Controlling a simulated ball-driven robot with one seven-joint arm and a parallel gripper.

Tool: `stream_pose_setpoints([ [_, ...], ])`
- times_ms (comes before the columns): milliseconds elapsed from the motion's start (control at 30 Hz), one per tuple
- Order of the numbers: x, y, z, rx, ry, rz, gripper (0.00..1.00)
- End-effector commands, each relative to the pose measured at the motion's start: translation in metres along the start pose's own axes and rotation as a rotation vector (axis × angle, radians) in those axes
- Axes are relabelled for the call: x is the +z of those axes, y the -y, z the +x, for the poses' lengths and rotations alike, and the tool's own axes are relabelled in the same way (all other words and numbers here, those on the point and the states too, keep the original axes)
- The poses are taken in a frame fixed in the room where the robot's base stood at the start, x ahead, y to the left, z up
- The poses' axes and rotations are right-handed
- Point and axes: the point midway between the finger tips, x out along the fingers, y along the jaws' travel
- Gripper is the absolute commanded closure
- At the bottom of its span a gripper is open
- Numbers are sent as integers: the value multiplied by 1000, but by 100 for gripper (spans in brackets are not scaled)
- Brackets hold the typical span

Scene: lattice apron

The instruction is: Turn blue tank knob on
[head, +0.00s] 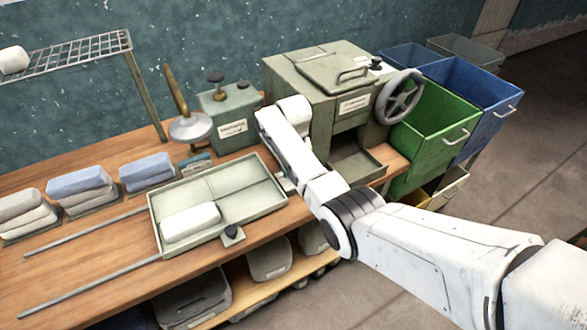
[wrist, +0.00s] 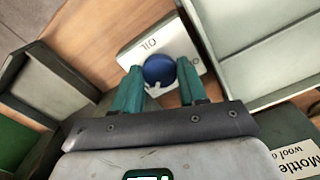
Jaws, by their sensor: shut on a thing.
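The blue knob (wrist: 159,68) is a round dial on a white plate (wrist: 176,42) on the wooden bench, seen in the wrist view. The plate is lettered "OIL", with other lettering at its right that is partly hidden. A small pale pointer shows on the knob's lower edge, toward my gripper. My gripper (wrist: 158,72) has its green fingers on either side of the knob and is shut on it. In the head view my white arm hides the knob and the gripper.
A divided tray (head: 215,232) with a white roll lies left of my arm. A grey-green machine (head: 285,82) with a handwheel (head: 399,97) stands behind. A labelled tank (head: 232,118) stands at the back. Green (head: 432,145) and blue (head: 487,110) bins stand at right.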

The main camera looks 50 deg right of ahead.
Motion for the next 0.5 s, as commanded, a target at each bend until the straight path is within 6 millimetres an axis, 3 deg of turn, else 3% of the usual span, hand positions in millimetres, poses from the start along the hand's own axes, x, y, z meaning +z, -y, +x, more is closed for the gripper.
stream_pose_setpoints([
  [300,-1,1,-1,-1,-3,1,88],
  [333,-1,1,-1,-1,-3,1,57],
  [500,-1,0,-1,-1,-2,1,41],
])
